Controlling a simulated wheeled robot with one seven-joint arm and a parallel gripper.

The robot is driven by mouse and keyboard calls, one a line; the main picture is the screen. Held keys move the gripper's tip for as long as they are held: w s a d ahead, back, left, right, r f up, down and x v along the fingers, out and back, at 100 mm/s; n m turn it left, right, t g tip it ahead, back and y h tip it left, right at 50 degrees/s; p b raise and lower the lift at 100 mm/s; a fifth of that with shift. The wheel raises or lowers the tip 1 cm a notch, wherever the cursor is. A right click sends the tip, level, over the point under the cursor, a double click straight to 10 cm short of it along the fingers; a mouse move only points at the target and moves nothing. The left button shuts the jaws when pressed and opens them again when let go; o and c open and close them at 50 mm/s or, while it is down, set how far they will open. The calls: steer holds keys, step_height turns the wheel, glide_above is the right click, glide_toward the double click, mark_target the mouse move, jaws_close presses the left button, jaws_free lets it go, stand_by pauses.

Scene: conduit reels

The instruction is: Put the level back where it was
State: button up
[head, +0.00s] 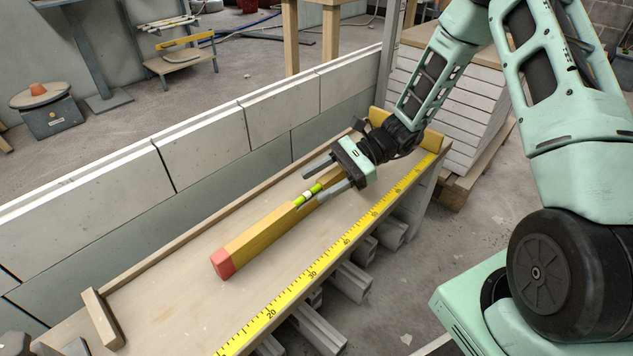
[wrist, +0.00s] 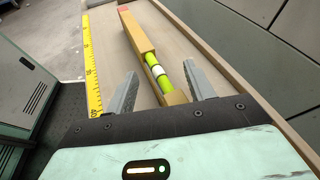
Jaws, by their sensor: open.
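The level (head: 262,236) is a long yellow bar with a red end cap, lying on the wooden bench top (head: 180,312). Its green vial with a white band shows near my gripper. My gripper (head: 328,176) is open over the near part of the level, one finger on each side. In the wrist view the gripper (wrist: 162,90) has its fingers apart, with the level between them and not visibly touched. The level's other end is hidden by my gripper.
A yellow measuring tape (head: 310,277) runs along the bench's front edge. A low wooden strip (head: 205,222) lines the back edge beside a grey-white block wall (head: 210,145). A small wooden block (head: 103,318) lies at the left end. Bare bench lies left of the level.

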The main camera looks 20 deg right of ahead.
steer(key=p+v, duration=0.4)
steer(key=v, duration=0.6)
steer(key=s+a+r+n+g+h, duration=0.3)
steer(key=s+a+r+n, duration=0.1)
steer(key=a+n, duration=0.15)
steer(key=s+a+r+n+g+h, duration=0.25)
steer(key=s+a+n+h, duration=0.2)
steer(key=a, duration=0.25)
steer(key=s+a+r+n+t+h, duration=0.2)
steer(key=s+a+r+n+h, duration=0.1)
steer(key=s+n, duration=0.4)
steer(key=s+a+r+n+t+h, duration=0.3)
steer(key=s+n, duration=0.4)
steer(key=s, duration=0.1)
steer(key=shift+r, duration=0.35)
steer(key=shift+a+r+t, duration=0.1)
steer(key=shift+a+t, duration=0.05)
steer(key=shift+t, duration=0.1)
step_height(320, 180, up, 34)
steer(key=p, duration=3.3)
